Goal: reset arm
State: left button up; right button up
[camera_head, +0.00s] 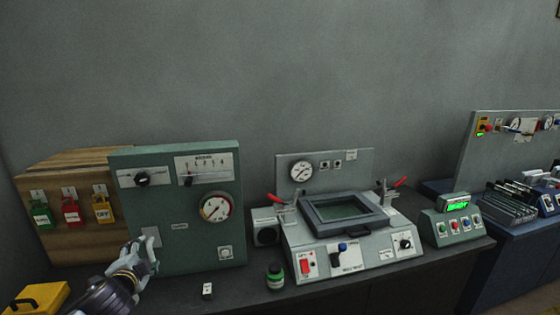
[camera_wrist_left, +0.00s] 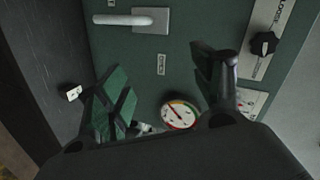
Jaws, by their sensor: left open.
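My left gripper (camera_head: 138,258) is at the lower left of the head view, in front of the lower left part of a green control panel (camera_head: 185,262). In the left wrist view the gripper (camera_wrist_left: 172,85) has its two fingers spread apart with nothing held between them. The panel face (camera_wrist_left: 190,25) fills the background there. A light lever handle (camera_wrist_left: 125,20) on a square plate lies beyond the fingers, apart from them. In the head view the plate (camera_head: 151,234) is partly hidden by my gripper. My right gripper is not in view.
A wooden box with green, red and yellow lockout tags (camera_head: 70,210) stands left. A yellow case (camera_head: 40,297) is at lower left. A green-display box (camera_head: 455,228) is farther right.

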pick_arm(q)
jog(key=s+d+f+n+g+h, duration=0.1)
jog(key=s+d+f+n+g, duration=0.2)
jog(key=s+d+f, duration=0.5)
jog(key=s+d+f+n+g+h, duration=0.2)
jog(key=s+d+f+n+g, duration=0.15)
jog(key=s+f, duration=0.4)
jog(key=s+d+f+n+g+h, duration=0.15)
jog(key=s+d+f+g, duration=0.35)
jog(key=s, duration=0.5)
jog(key=s+f+b, duration=0.2)
jog(key=s+f, duration=0.1)
jog(key=f, duration=3.3)
jog(key=s+a+f+b, duration=0.1)
jog(key=s+f, duration=0.9)
jog(key=s, duration=0.1)
jog(key=s+a+f+g+b, duration=0.1)
jog(key=s+a+f, duration=0.1)
jog(key=s+f, duration=0.9)
jog(key=shift+a, duration=0.25)
